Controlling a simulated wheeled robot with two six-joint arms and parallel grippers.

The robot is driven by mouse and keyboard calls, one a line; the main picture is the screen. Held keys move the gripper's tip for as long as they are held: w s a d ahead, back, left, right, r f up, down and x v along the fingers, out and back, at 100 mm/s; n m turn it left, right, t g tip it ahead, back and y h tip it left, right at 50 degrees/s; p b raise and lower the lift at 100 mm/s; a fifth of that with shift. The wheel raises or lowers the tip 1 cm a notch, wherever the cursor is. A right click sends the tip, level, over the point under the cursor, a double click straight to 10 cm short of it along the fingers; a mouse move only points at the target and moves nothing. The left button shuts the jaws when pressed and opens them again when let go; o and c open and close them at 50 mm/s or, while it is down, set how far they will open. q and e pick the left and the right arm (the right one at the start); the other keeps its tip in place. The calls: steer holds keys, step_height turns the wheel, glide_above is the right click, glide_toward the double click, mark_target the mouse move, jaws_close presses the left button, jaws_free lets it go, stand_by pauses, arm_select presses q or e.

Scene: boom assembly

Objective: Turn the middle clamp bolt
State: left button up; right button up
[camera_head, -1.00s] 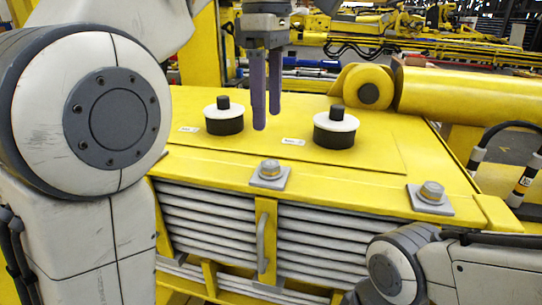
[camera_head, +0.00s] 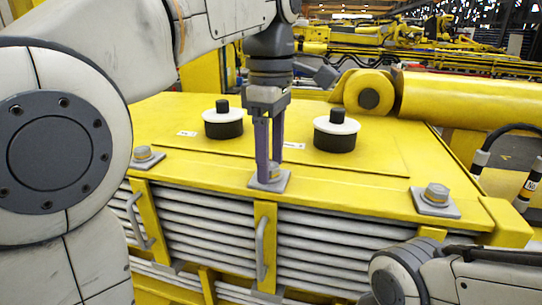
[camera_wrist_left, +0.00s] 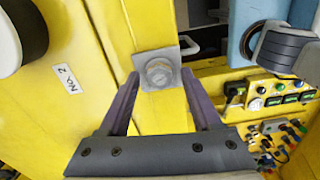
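The middle clamp bolt (camera_head: 276,174) is a grey hex head on a square plate at the front edge of the yellow housing. My left gripper (camera_head: 268,181) points down at it, with the purple fingers partly covering it in the head view. In the left wrist view the bolt (camera_wrist_left: 158,72) lies between the two spread fingertips of my left gripper (camera_wrist_left: 160,78), with a gap showing on each side. I cannot tell how far the tips are above the plate. My right gripper is out of view.
Similar bolts sit at left (camera_head: 144,153) and right (camera_head: 436,195) along the edge. Two black-and-white capped knobs (camera_head: 223,122) (camera_head: 336,133) stand behind on the yellow top (camera_head: 385,160). A yellow cylinder (camera_head: 470,95) lies at back right. Grey handles (camera_head: 261,250) are on the front.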

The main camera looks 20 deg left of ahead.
arm_select(q)
jaws_close()
steer(key=shift+m, duration=0.4)
steer(key=m+p, duration=0.1)
steer(key=m, duration=0.2)
steer(key=shift+r+m+p, duration=0.1)
steer(key=shift+m+p, duration=0.2)
steer(key=shift+m, duration=0.1)
steer(key=m+p, duration=0.1)
steer(key=m, duration=0.5)
steer(key=shift+p, duration=0.3)
steer(key=m+p, duration=0.1)
steer(key=m, duration=0.4)
steer(key=shift+m, duration=0.4)
steer(key=m+p, duration=0.1)
steer(key=m, duration=0.4)
steer(key=shift+a+r+m, duration=0.1)
steer(key=shift+m, duration=0.2)
